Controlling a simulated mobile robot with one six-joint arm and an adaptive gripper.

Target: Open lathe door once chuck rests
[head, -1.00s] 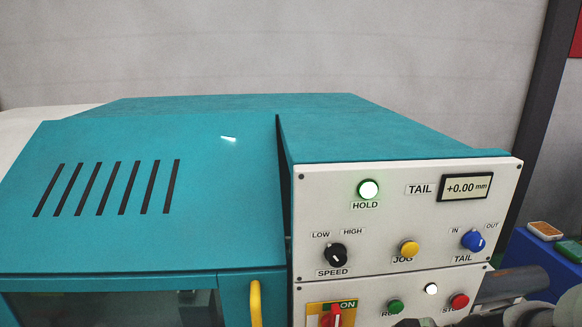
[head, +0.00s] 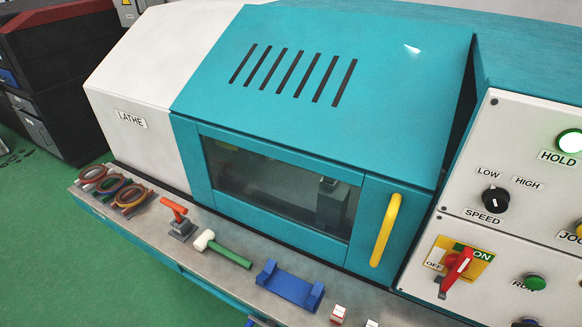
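The lathe door (head: 300,110) is a teal sliding panel with several dark slots, a dark window (head: 275,180) and a yellow vertical handle (head: 386,230) at its right edge. It looks closed against the control panel side. Through the window I see a grey block shape at the right; the chuck itself I cannot make out, nor whether it turns. The HOLD lamp (head: 569,140) on the white control panel (head: 520,200) glows green-white. The red main switch (head: 457,268) points toward ON. My gripper is not in view.
On the ledge (head: 225,277) before the lathe lie several coloured rings (head: 115,188), a red-handled tool (head: 176,215), a green-handled mallet (head: 222,248) and a blue cradle (head: 290,286). A dark cabinet (head: 50,80) stands at the left. Green floor (head: 70,250) is free in front.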

